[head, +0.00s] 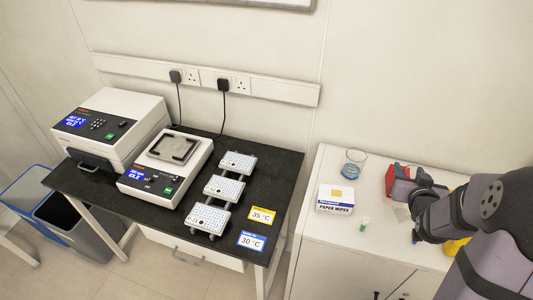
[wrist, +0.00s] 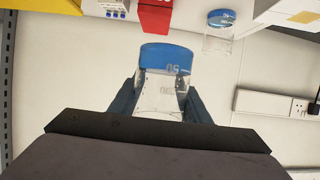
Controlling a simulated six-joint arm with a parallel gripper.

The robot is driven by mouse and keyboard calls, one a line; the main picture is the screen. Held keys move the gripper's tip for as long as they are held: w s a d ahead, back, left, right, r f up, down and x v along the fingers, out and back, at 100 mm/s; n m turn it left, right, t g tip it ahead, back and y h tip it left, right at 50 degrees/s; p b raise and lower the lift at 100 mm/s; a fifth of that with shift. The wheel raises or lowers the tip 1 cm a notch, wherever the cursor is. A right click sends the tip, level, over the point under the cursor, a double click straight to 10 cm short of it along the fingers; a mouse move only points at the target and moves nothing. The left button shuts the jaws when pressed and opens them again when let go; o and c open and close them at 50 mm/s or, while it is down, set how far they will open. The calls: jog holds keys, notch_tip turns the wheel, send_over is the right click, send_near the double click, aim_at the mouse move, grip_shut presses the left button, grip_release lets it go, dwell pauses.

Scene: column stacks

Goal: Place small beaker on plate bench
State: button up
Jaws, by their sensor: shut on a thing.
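The small beaker (wrist: 164,75) is clear glass with blue at one end and pale markings. In the wrist view it sits between the two dark fingers of my gripper (wrist: 163,95), which is shut on it. In the head view my gripper (head: 411,212) is over the white cabinet at the right, and the held beaker is hardly discernible there. The plate bench (head: 273,225) is the black-topped table at the left, well away from my gripper. Another beaker (head: 354,163) with blue liquid stands at the cabinet's back; it also shows in the wrist view (wrist: 219,32).
A paper wipes box (head: 335,200), a small green-capped vial (head: 365,223) and a red object (head: 392,180) are on the cabinet (head: 330,240). Two instruments (head: 115,125) (head: 168,165), several white plates (head: 224,188) and two temperature cards (head: 260,217) (head: 252,241) occupy the bench.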

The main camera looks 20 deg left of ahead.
jog(key=w+a+b, duration=0.3)
jog(key=w+a, duration=0.3)
jog(key=a, duration=0.2)
jog(key=n+g+y+b, duration=0.1)
jog(key=n+y+b, duration=0.3)
jog(key=y+b, duration=0.1)
send_over(267, 182)
notch_tip(267, 182, down, 10)
jog(key=shift+f, duration=0.15)
jog(key=shift+f, duration=0.15)
jog(key=shift+f+p, duration=0.8)
jog(key=shift+f, duration=4.05)
jog(key=shift+f, duration=0.1)
